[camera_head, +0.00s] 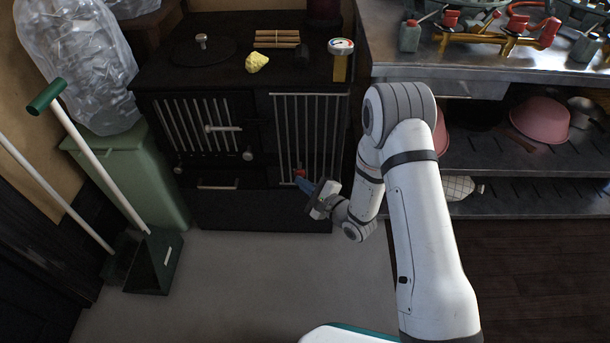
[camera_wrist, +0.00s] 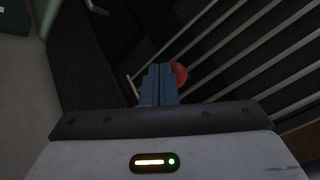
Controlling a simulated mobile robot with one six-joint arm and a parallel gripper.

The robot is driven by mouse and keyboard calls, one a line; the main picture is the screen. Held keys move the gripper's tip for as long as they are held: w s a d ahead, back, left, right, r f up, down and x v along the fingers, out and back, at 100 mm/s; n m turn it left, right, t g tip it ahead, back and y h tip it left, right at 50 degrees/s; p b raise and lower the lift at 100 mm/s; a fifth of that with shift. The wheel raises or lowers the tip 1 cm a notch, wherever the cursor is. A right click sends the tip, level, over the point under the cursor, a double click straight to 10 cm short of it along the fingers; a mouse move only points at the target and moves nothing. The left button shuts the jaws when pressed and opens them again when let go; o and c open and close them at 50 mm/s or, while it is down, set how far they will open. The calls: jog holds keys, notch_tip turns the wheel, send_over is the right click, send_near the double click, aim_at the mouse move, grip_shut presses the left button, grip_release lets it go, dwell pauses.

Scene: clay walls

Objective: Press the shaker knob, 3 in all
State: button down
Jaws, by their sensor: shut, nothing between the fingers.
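A small round red knob, which looks like the shaker knob (camera_head: 299,172), sits low on the front of the dark stove (camera_head: 235,209), by the foot of the right-hand bars. In the wrist view the red knob (camera_wrist: 180,74) shows just right of my fingertips, partly hidden behind them. My gripper (camera_head: 300,182) is low in front of the stove, with its blue fingers pointing at the knob. In the wrist view my gripper (camera_wrist: 159,68) has its fingers together and nothing between them. I cannot tell whether the fingertips touch the knob.
The stove top holds a yellow lump (camera_head: 257,62), brown sticks (camera_head: 277,39) and a dial gauge (camera_head: 341,46). A metal bench (camera_head: 460,70) with shelves stands right. A green bin (camera_head: 135,165) and dustpan (camera_head: 155,262) stand left. The grey floor before the stove is clear.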

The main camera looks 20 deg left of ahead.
jog(key=shift+w+a, duration=0.2)
jog(key=shift+w, duration=0.65)
dwell(0.6)
jog(key=shift+s+d, duration=0.2)
jog(key=shift+s, duration=0.55)
jog(key=shift+s+d, duration=0.15)
jog(key=shift+s, duration=0.55)
jog(key=shift+s+d+p, duration=0.1)
jog(key=shift+s+d, duration=0.1)
jog(key=shift+s, duration=0.6)
jog(key=shift+s+d+p, duration=0.1)
jog(key=shift+s+d, duration=0.05)
jog(key=shift+s, duration=0.7)
jog(key=shift+s+d+p, duration=0.1)
jog(key=shift+s+d, duration=0.1)
jog(key=shift+s, duration=0.6)
